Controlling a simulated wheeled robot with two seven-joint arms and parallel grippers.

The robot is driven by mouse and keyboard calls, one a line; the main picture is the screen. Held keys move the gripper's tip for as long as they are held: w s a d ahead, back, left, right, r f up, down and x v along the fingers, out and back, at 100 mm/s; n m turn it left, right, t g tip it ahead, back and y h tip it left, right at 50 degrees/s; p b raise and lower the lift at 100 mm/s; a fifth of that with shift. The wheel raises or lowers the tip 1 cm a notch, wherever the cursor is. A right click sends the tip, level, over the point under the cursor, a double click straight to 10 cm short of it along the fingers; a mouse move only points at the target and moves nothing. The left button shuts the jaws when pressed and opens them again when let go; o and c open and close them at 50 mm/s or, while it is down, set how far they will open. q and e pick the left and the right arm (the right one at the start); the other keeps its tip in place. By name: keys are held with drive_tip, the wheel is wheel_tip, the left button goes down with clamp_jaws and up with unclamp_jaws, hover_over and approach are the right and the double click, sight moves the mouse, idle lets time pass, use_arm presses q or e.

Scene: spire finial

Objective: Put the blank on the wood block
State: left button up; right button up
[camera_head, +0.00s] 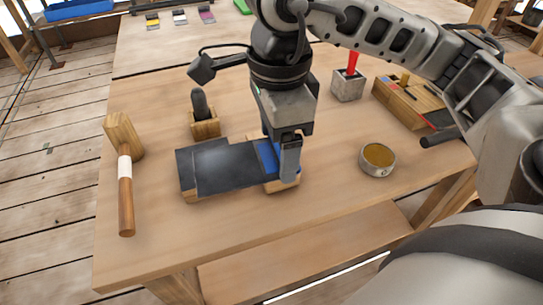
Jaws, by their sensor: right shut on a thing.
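The blank, a flat dark grey plate (215,164), lies level over the front middle of the table in the head view. The fingers hide part of that end. My left gripper is not in view.
A mallet (125,185) lies at the left. A dark-handled tool stands in a small wooden holder (205,128) behind the blank. A round tin (377,160) is at the right; a grey block (348,86) with a red tool and a wooden box (412,103) stand behind it.

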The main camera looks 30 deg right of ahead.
drive_tip(key=s+d+m+b, duration=0.25)
drive_tip(key=s+m, duration=0.35)
drive_tip(key=m, duration=1.1)
drive_tip(key=w+d+f, duration=0.1)
drive_tip(key=w+f, duration=0.2)
drive_tip(key=w, duration=0.1)
drive_tip(key=w+d+f, duration=0.1)
drive_tip(key=w+f, duration=0.2)
drive_tip(key=w, duration=0.1)
drive_tip(key=w+d+f, duration=0.1)
drive_tip(key=w+f, duration=0.1)
drive_tip(key=w, duration=0.2)
drive_tip(key=shift+w+f, duration=0.1)
drive_tip(key=shift+f, duration=0.3)
drive_tip(key=shift+w+f, duration=0.15)
drive_tip(key=shift+f, duration=0.1)
drive_tip(key=f, duration=0.3)
drive_tip(key=shift+w+f+p, duration=0.15)
drive_tip(key=shift+w+p, duration=0.1)
drive_tip(key=shift+p, duration=0.05)
drive_tip(key=shift+f, duration=0.4)
drive_tip(key=o, duration=1)
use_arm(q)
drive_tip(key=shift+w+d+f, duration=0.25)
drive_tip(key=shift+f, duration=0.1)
use_arm(e)
drive_tip(key=shift+o, duration=0.9)
